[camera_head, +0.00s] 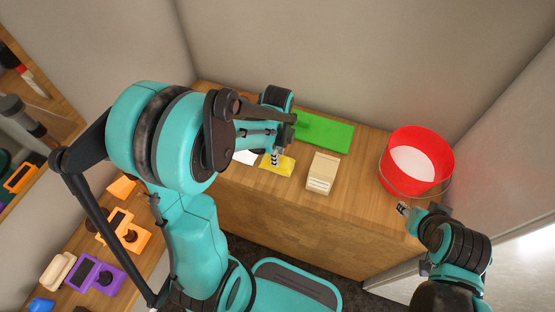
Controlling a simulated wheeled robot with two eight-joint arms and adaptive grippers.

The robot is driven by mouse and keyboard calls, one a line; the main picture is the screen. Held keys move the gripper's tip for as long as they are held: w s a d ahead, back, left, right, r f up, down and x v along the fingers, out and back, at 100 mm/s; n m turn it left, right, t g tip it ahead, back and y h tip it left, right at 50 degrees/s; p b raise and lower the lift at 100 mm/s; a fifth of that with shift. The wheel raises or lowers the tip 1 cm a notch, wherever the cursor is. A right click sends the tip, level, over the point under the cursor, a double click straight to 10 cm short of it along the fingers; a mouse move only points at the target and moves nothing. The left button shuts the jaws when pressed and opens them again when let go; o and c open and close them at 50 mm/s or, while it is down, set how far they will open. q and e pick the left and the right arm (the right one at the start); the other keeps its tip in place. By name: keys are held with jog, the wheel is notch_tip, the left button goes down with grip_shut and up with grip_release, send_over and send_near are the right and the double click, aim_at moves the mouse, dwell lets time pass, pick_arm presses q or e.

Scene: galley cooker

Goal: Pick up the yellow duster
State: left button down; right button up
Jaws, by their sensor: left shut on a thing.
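The yellow duster (283,167) lies on the wooden counter (345,206), left of a beige box. My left gripper (275,160) reaches down onto the duster and is shut on it. My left arm hides part of the counter behind it. The duster's far part is partly covered by the gripper. My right gripper (402,209) is at the counter's right front edge, below the red bucket, and its fingers are too small to read.
A beige box (322,172) stands just right of the duster. A green board (328,132) lies behind. A red bucket (420,158) stands at the right. A white sheet (245,157) lies left of the duster. Orange and purple items lie on a lower-left shelf.

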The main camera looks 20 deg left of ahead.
pick_arm(q)
notch_tip(320, 180, up, 9)
jog(key=p, duration=0.3)
jog(key=shift+f, duration=0.1)
jog(key=shift+r+p, duration=0.35)
jog(key=shift+r, duration=0.25)
